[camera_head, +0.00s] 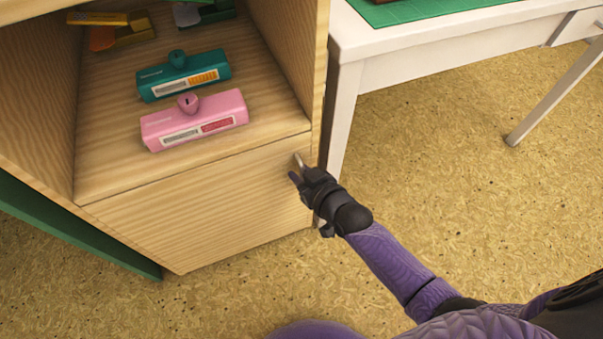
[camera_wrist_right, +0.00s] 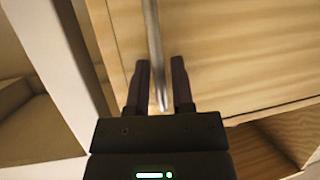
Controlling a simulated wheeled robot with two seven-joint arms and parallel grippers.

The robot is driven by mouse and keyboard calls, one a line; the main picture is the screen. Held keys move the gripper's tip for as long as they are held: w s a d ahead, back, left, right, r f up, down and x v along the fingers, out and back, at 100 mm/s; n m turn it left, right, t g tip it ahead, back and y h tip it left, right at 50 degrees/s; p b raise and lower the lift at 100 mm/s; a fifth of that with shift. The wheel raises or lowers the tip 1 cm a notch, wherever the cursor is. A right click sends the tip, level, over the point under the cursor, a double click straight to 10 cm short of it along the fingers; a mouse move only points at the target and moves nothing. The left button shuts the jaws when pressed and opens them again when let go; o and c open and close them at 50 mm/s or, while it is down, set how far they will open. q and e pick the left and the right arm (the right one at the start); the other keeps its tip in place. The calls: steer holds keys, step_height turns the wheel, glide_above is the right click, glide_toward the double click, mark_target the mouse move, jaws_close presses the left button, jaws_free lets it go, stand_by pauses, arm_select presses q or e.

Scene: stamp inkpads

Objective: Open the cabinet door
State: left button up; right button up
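The wooden cabinet has an open shelf above and a plain door (camera_head: 205,210) on its lower front. The door looks closed in the head view. A thin metal handle (camera_head: 299,160) is near the door's upper right corner. My right gripper (camera_head: 297,171) is at this handle. In the right wrist view the handle (camera_wrist_right: 153,45) runs down between the two fingers of my right gripper (camera_wrist_right: 161,68). The fingers are open, one on each side of the bar, with narrow gaps showing. The left gripper is not in view.
A pink stamp (camera_head: 195,121) and a teal stamp (camera_head: 184,76) sit on the shelf, with more stamps behind. A white table (camera_head: 440,42) stands right of the cabinet. A green panel (camera_head: 75,232) is at the cabinet's left. The floor in front is clear.

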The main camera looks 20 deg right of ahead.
jaws_close()
stand_by(0.8)
stand_by(0.5)
